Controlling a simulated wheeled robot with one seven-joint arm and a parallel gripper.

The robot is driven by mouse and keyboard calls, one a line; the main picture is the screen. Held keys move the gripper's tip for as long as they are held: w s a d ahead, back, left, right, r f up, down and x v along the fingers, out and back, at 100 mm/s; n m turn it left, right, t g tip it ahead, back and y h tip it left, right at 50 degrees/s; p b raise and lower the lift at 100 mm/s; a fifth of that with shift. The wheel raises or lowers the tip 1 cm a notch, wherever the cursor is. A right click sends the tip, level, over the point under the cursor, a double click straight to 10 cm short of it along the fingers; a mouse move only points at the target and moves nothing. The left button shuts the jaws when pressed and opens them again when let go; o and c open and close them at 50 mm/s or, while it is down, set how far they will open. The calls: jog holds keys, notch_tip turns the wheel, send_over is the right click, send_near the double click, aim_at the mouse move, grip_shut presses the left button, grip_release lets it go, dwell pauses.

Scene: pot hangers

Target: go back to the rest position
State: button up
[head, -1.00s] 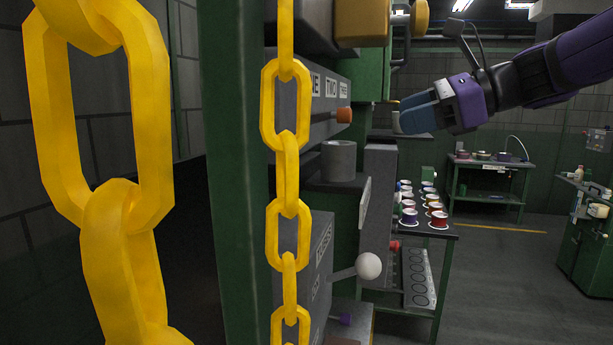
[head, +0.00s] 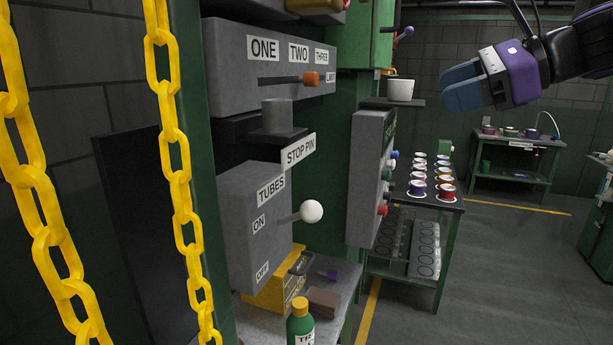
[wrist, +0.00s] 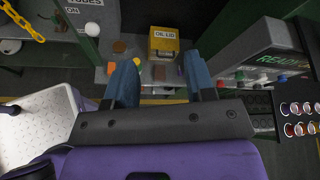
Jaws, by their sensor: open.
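My gripper (head: 447,90), with blue fingers and a purple body, is raised at the upper right of the head view. In the wrist view its two fingers (wrist: 162,75) stand well apart with nothing between them. In the head view a white cup (head: 400,91) sits on a small dark shelf just left of the fingertips, with a visible gap between them. My dark arm comes in from the right edge.
Yellow chains (head: 176,180) hang at the left. Grey machine boxes with levers, including the white-knobbed lever (head: 312,211), fill the middle. A yellow "OIL LID" box (wrist: 164,46) lies ahead of the fingers.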

jog(key=s+d+f+n+h, duration=0.4)
jog(key=s+f+n+h, duration=0.2)
jog(key=s+f+n, duration=0.2)
jog(key=s+d+f+n+g+h, duration=0.1)
jog(key=s+d+f+n+h, duration=0.4)
jog(key=n, duration=0.6)
jog(key=s+f, duration=0.2)
jog(key=s, duration=0.1)
jog(key=shift+s+f+h, duration=0.35)
jog(key=shift+s+h, duration=0.05)
dwell(2.4)
